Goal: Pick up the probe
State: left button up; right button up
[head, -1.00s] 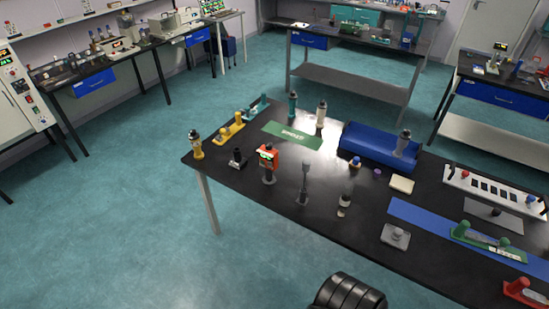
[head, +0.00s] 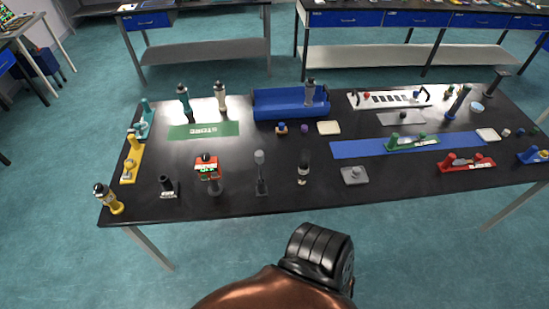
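I cannot tell for sure which thing on the black table (head: 240,203) is the probe. A slim grey upright piece with a rounded head (head: 261,172) stands near the front edge. A red handheld device with a lit display (head: 208,168) stands to its left. A dark upright cylinder with a pale base (head: 303,170) stands to its right. Neither gripper is in view.
The blue tray (head: 275,107) is at the back middle. A green mat (head: 190,132) lies left of it and a blue mat (head: 345,150) right, with green and red holders nearby. Part of my own arm fills the bottom centre. Floor is clear before the table.

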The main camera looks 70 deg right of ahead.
aim_at(259, 156)
jog(key=z, duration=1.1)
jog(key=i, duration=0.95)
jog(key=z, duration=0.95)
